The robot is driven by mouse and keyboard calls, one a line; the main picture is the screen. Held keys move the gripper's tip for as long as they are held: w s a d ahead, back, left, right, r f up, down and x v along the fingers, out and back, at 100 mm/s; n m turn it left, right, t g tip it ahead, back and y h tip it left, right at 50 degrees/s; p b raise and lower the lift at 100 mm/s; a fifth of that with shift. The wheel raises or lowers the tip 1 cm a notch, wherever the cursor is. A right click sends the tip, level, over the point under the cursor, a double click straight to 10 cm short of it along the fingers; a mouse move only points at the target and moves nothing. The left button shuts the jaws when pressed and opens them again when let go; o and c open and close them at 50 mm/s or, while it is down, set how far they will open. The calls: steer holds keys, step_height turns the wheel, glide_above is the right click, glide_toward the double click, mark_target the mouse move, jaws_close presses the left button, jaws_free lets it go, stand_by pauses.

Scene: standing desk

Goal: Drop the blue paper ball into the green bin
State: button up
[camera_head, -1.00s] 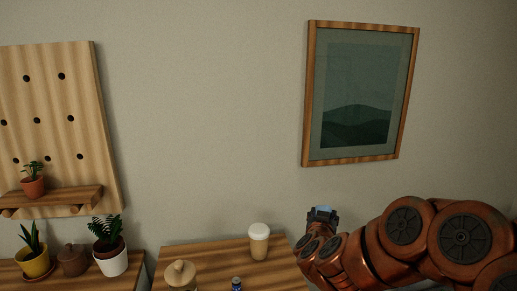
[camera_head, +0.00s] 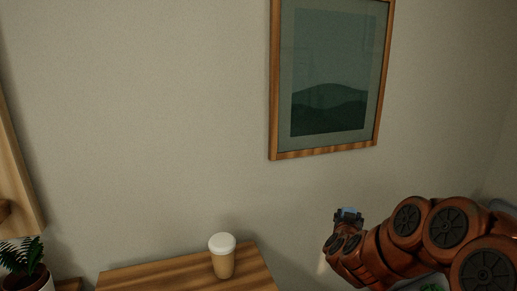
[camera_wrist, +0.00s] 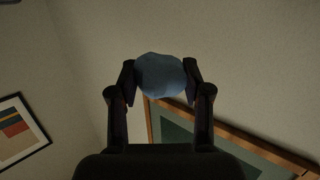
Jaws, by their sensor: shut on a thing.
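My gripper (camera_wrist: 160,78) is shut on the blue paper ball (camera_wrist: 162,74), which sits between the two fingertips in the wrist view. In the head view my gripper (camera_head: 348,215) is at the right, raised in front of the wall, with a little blue showing between its fingers. I cannot make out the green bin for certain in either view. A small green patch (camera_head: 433,287) shows under my arm at the bottom edge, but too little of it is visible to tell what it is.
A wooden desk top (camera_head: 150,279) bears a tan cup with a white lid (camera_head: 222,257) at the bottom. A framed green picture (camera_head: 330,90) hangs on the wall behind. A potted plant (camera_head: 22,258) stands at the lower left. The air around my gripper looks clear.

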steer(key=d+f+b, duration=0.6)
steer(key=f+b, duration=0.1)
steer(key=f, duration=0.7)
steer(key=d+f+b, duration=0.7)
steer(key=f, duration=0.6)
steer(key=d+f+b, duration=0.6)
steer(key=f+b, duration=0.2)
steer(key=f, duration=0.6)
steer(key=s+d+f+b, duration=0.1)
steer(key=f+b, duration=0.2)
steer(key=f, duration=0.4)
steer(key=s+f+y+b, duration=0.1)
steer(key=s+f+b, duration=0.1)
steer(key=f, duration=0.4)
steer(key=s+d+f+n+b, duration=0.1)
steer(key=f+b, duration=0.3)
steer(key=f, duration=0.3)
steer(key=shift+s+d+f+t, duration=0.3)
steer(key=shift+d+t, duration=0.05)
steer(key=shift+t, duration=0.05)
steer(key=o, duration=0.8)
steer(key=shift+r, duration=0.1)
steer(key=shift+y, duration=0.3)
steer(key=shift+r, duration=4.95)
